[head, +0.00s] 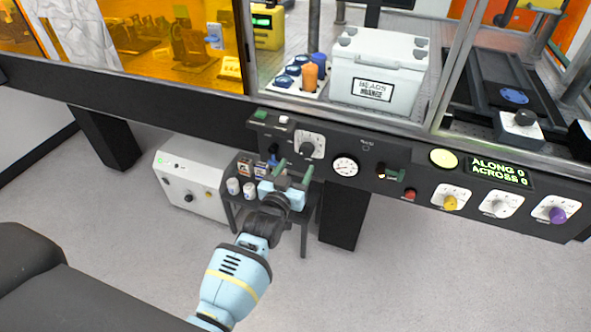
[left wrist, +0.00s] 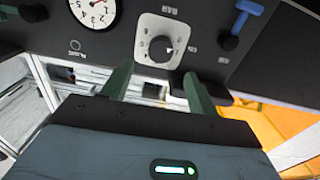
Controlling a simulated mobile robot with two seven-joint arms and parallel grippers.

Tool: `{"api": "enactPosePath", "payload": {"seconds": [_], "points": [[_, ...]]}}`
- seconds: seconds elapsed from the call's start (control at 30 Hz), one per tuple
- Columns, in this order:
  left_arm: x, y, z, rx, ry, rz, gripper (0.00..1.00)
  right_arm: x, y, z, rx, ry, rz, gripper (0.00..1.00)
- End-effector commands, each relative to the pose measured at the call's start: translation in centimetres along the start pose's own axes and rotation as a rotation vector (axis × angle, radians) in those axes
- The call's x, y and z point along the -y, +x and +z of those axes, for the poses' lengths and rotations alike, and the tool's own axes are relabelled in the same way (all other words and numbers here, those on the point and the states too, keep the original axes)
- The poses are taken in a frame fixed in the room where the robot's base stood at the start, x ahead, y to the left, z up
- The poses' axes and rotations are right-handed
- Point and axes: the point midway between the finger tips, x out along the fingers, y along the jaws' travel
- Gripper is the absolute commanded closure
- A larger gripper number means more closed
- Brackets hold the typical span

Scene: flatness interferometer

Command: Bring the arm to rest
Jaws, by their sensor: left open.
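My left arm (head: 235,275), pale blue with a yellow band, reaches up from the bottom of the head view to the dark control panel (head: 335,128). My left gripper (head: 294,170) has two green fingers, spread apart with nothing between them. It is just below a dark round knob (head: 307,147) on a white plate. In the left wrist view the fingers of the gripper (left wrist: 157,76) point at the panel, and the knob (left wrist: 160,48) shows beyond their tips. A gap to the knob seems to show, but its depth is hard to judge. My right gripper is out of view.
A gauge (head: 345,165), a green-handled lever (head: 390,174), a red button (head: 410,194) and coloured knobs line the panel to the right. A small dark cart (head: 305,215) with jars stands below, beside a white box (head: 190,175). Open floor (head: 420,280) lies at lower right.

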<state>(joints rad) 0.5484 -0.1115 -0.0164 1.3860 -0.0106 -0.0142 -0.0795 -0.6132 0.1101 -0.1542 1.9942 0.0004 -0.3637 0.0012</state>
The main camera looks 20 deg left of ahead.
Motion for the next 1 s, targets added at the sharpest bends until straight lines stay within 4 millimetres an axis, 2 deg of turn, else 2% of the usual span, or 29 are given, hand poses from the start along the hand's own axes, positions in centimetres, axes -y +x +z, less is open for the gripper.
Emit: {"api": "enactPosePath", "payload": {"seconds": [0.57, 0.67, 0.77, 0.87, 1.0], "points": [[0.1, -0.1, 0.1, 0.001, 0.000, 0.000, 0.41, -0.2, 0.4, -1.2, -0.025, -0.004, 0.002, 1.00], [0.2, -0.9, 0.8, 0.018, 0.003, 0.001, 0.41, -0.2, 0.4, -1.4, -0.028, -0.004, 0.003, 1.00], [0.5, -3.1, 2.7, 0.065, 0.011, 0.004, 0.41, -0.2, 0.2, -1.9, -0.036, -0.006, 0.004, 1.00], [0.8, -6.9, 5.5, 0.139, 0.021, 0.011, 0.41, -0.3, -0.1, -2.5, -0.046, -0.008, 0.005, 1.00], [1.1, -13.3, 9.1, 0.255, 0.034, 0.027, 0.41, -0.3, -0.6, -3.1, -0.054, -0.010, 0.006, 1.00]]}}
